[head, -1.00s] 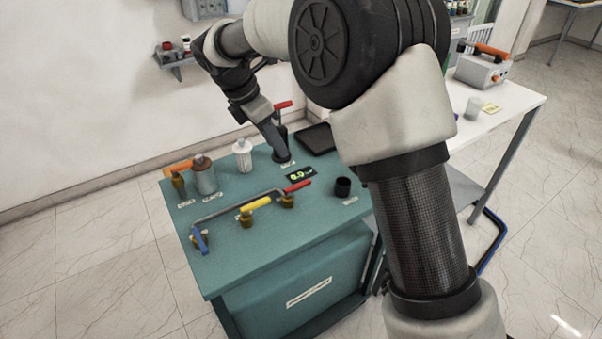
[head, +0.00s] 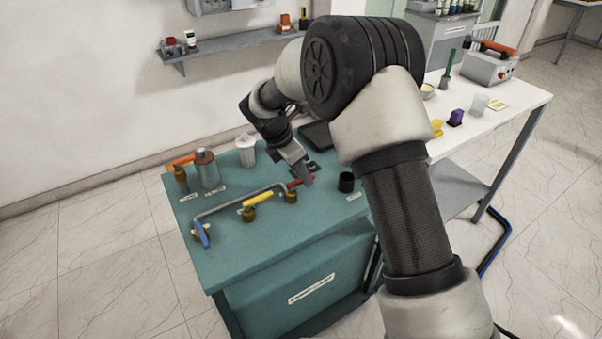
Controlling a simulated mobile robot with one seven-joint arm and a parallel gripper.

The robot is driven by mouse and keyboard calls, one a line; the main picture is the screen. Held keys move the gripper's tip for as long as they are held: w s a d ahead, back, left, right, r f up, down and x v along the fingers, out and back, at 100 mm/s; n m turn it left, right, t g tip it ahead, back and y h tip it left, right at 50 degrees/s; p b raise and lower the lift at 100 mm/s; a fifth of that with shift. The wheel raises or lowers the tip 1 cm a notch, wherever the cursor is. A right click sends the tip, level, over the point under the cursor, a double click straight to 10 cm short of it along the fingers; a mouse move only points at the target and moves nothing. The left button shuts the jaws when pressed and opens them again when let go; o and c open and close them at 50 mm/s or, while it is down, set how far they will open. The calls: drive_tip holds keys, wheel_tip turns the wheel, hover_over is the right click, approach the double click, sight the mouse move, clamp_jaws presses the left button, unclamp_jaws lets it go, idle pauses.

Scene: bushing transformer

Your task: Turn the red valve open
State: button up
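The red valve handle (head: 294,184) sits on a brass valve body (head: 291,197) at the right end of the grey pipe on the green bench. My gripper (head: 307,180) points down at this handle, close to its right end. I cannot tell whether the fingers touch the handle or sit around it. The finger gap is too small to see. The yellow handle (head: 258,200) and the blue handle (head: 202,235) are on the same pipe, farther left.
The green bench (head: 262,240) also carries a white ribbed part (head: 246,151), a grey cylinder (head: 206,169), an orange-handled valve (head: 182,160) and a black cup (head: 346,182). A white table (head: 520,102) with several items stands at the right. The bench front is clear.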

clamp_jaws()
drive_tip(key=shift+s+m, duration=0.1)
drive_tip(key=shift+m, duration=0.2)
drive_tip(key=m, duration=0.1)
drive_tip(key=m+g+p, duration=0.1)
drive_tip(key=s+m+p, duration=0.1)
drive_tip(key=shift+d+m+g+h, duration=0.25)
drive_tip(key=shift+m+g+h, duration=0.05)
drive_tip(key=shift+m, duration=0.1)
drive_tip(key=m, duration=0.1)
drive_tip(key=s+m+g+p, duration=0.1)
drive_tip(key=m, duration=0.1)
drive_tip(key=shift+m, duration=0.3)
drive_tip(key=m, duration=0.1)
drive_tip(key=s+m+g, duration=0.1)
drive_tip(key=m, duration=0.1)
drive_tip(key=m+g+p, duration=0.1)
drive_tip(key=m, duration=0.1)
drive_tip(key=shift+s+a+y, duration=0.2)
drive_tip(key=shift+a+y, duration=0.05)
drive_tip(key=shift+y, duration=0.15)
drive_tip(key=shift+s+a+m+g+y, duration=0.15)
drive_tip(key=shift+m+g+y, duration=0.1)
drive_tip(key=shift+m, duration=0.55)
drive_tip(key=shift+s+a+m+g+y, duration=0.15)
drive_tip(key=shift+m+g, duration=0.15)
drive_tip(key=shift+m, duration=0.5)
drive_tip(key=shift+s+a+m+g+y, duration=0.15)
drive_tip(key=shift+m+g+y, duration=0.1)
drive_tip(key=shift+m, duration=0.55)
